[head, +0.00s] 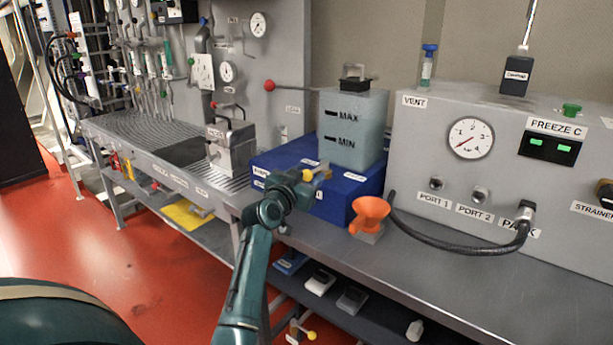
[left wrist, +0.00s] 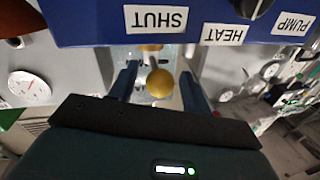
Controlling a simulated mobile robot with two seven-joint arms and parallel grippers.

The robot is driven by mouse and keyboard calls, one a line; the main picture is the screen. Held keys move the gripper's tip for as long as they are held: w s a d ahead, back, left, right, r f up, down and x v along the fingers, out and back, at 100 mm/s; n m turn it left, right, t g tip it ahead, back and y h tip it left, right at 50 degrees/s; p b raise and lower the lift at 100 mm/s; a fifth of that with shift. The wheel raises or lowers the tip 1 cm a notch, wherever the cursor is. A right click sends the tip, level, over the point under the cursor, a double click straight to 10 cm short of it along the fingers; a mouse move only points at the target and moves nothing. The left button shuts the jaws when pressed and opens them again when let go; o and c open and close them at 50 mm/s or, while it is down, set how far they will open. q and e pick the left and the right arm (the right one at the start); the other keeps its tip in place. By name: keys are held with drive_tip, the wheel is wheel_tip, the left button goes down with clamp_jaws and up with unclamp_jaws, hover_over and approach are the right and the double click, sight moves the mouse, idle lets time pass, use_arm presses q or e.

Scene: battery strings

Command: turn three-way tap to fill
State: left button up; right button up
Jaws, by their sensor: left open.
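The tap's lever ends in a yellow ball knob (left wrist: 160,84), on the blue box (head: 337,205) under the tank. My left gripper (left wrist: 159,74) is open, with one finger on each side of the knob; I cannot tell whether either finger touches it. In the head view the left gripper (head: 316,176) is at the top front of the blue box, and a bit of yellow shows beside its tip. A SHUT label (left wrist: 156,19) reads upside down near the knob in the left wrist view. The tap's body is mostly hidden. My right gripper is not in view.
A translucent tank (head: 353,128) marked MAX and MIN stands on the blue box. A black hose (head: 455,247) runs to the grey panel (head: 415,150). HEAT (left wrist: 225,34) and PUMP (left wrist: 291,24) labels are beside SHUT.

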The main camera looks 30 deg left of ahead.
use_arm(q)
drive_tip(key=shift+c, duration=0.2)
drive_tip(key=c, duration=0.4)
clamp_jaws()
